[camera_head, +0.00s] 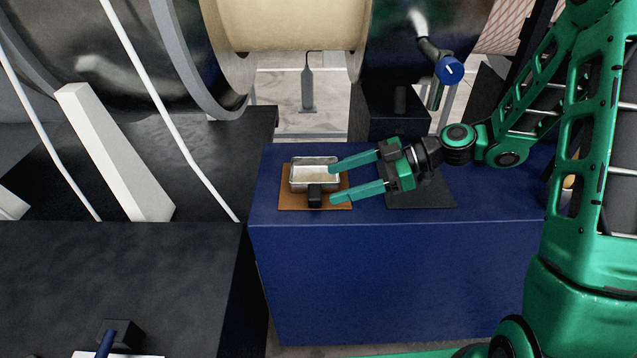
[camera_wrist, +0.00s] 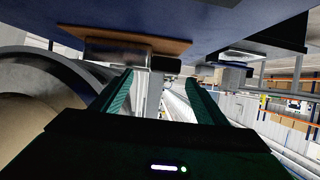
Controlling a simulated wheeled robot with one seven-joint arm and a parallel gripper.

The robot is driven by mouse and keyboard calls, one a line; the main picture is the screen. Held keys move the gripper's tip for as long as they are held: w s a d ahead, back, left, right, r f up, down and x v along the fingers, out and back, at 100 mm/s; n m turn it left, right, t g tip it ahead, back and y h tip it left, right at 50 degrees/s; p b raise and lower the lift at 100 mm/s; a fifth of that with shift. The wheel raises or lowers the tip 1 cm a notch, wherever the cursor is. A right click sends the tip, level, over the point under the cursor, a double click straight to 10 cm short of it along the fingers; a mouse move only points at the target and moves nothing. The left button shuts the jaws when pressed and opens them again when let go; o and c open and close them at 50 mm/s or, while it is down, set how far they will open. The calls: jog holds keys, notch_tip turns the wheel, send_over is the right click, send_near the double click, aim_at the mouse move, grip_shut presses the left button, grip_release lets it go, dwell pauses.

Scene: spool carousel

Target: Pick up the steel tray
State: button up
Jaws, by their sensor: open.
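The steel tray (camera_head: 314,174) is a small, shallow rectangular metal tray on a brown mat (camera_head: 290,201), near the left end of the blue bench. A black block-like handle (camera_head: 315,196) is on its near side. My gripper (camera_head: 337,184) is open, its two green fingers pointing left, one tip by the tray's right side and the other just right of the black handle. I cannot tell whether they touch. In the wrist view the tray (camera_wrist: 118,52) and its black handle (camera_wrist: 165,63) show ahead of the spread fingers (camera_wrist: 155,88), the picture being turned over.
The blue bench (camera_head: 400,270) has a dark mat (camera_head: 425,193) under my wrist. A dark block (camera_head: 390,112) and a blue-capped fixture (camera_head: 448,70) stand behind it. Large spools (camera_head: 285,25) rise at the back. White bars (camera_head: 115,150) lean on dark platforms at left.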

aim_at(320, 190)
jog(key=x, duration=0.3)
jog(key=shift+s+a+f, duration=0.25)
jog(key=shift+s+a, duration=0.05)
jog(key=shift+s, duration=0.1)
jog(key=shift+w+a+f, duration=0.1)
jog(key=shift+a+f, duration=0.15)
jog(key=shift+a, duration=0.35)
jog(key=c, duration=1.3)
